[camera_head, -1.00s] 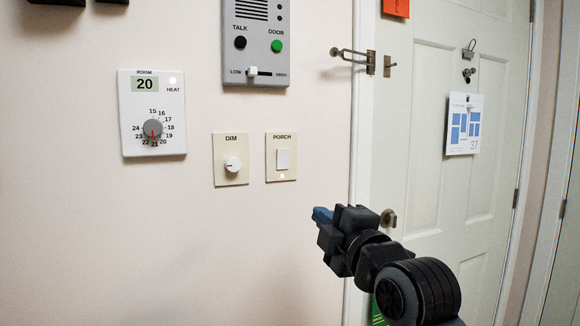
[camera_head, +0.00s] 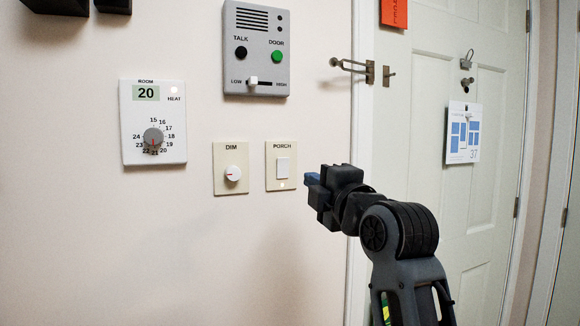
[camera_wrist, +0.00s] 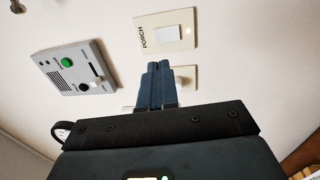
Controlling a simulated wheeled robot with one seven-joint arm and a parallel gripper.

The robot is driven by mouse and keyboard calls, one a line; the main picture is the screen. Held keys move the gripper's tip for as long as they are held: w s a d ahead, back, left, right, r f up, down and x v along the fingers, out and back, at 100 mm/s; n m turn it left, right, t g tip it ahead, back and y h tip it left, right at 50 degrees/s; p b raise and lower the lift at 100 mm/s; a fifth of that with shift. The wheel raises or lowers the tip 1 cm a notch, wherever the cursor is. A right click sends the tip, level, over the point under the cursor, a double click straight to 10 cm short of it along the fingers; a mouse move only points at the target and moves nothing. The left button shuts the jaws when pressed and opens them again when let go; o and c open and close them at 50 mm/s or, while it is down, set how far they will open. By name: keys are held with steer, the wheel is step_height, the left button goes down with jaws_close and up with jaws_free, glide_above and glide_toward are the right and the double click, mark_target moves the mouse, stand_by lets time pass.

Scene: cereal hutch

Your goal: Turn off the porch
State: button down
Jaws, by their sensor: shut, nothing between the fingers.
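The PORCH switch plate (camera_head: 281,184) is cream, on the wall right of the DIM plate. Its white rocker (camera_head: 282,167) sits in the middle, with a small lit lamp (camera_head: 282,185) below it. The plate also shows in the wrist view (camera_wrist: 182,44), turned on its side, with its rocker (camera_wrist: 168,33) unobstructed. My gripper (camera_head: 309,179) is just right of the PORCH plate in the head view. Its blue fingers are together and empty. In the wrist view the fingertips (camera_wrist: 158,66) lie just below the plate; I cannot tell their distance from the wall.
The DIM plate (camera_head: 231,187) with a round knob is left of PORCH, partly behind my fingers in the wrist view. The intercom (camera_head: 257,60) is above, the thermostat (camera_head: 153,105) further left. A door (camera_head: 430,140) with a latch (camera_head: 354,68) is right.

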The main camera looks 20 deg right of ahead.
mark_target(285, 163)
steer(key=w, duration=0.3)
steer(key=w+r+p, duration=0.1)
steer(key=w, duration=0.3)
steer(key=w+p, duration=0.1)
steer(key=w, duration=0.3)
steer(key=shift+w+r, duration=0.25)
steer(key=shift+w, duration=0.5)
steer(key=shift+w+r+p, duration=0.1)
steer(key=shift+r+p, duration=0.2)
steer(key=shift+p, duration=0.5)
steer(key=shift+f, duration=0.3)
